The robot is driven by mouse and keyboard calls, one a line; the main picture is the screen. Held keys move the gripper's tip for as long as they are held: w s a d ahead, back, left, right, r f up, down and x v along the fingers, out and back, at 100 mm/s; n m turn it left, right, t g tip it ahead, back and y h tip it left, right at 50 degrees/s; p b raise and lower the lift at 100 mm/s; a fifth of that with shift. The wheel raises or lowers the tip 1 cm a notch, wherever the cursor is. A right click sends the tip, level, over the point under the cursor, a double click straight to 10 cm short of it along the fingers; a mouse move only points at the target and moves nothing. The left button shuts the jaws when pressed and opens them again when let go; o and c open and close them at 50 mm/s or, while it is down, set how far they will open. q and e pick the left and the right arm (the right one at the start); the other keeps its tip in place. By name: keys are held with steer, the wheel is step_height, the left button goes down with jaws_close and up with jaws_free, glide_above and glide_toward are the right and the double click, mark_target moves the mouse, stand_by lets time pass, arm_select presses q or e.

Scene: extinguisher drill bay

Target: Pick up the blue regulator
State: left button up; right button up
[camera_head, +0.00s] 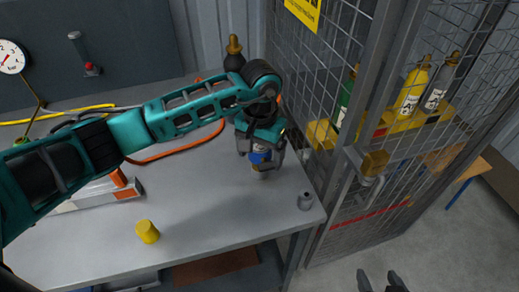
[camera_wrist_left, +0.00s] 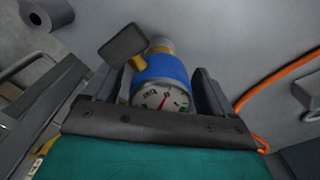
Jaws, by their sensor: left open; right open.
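The blue regulator (camera_head: 259,157) stands on the grey workbench (camera_head: 200,205), partly hidden by my left gripper (camera_head: 262,160). In the left wrist view the regulator (camera_wrist_left: 160,72) shows a blue band, a round white dial with a red needle and a brass fitting at its side. It lies between the two open fingers of my left gripper (camera_wrist_left: 160,85). I cannot tell whether the fingers touch it. My right gripper (camera_head: 381,282) is open and empty at the bottom edge of the head view, away from the bench.
A yellow cup-like piece (camera_head: 147,232) and a small grey cylinder (camera_head: 305,200) stand near the bench's front. An orange hose (camera_head: 180,151) lies behind my left arm. A dark bottle (camera_head: 234,55) stands at the back. A mesh cage (camera_head: 400,120) with cylinders borders the bench's right side.

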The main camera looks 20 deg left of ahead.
arm_select(q)
steer(key=shift+r, duration=0.1)
steer(key=c, duration=1.1)
step_height(320, 180, up, 20)
steer(key=shift+c, duration=0.2)
steer(key=shift+a, duration=0.1)
stand_by(0.5)
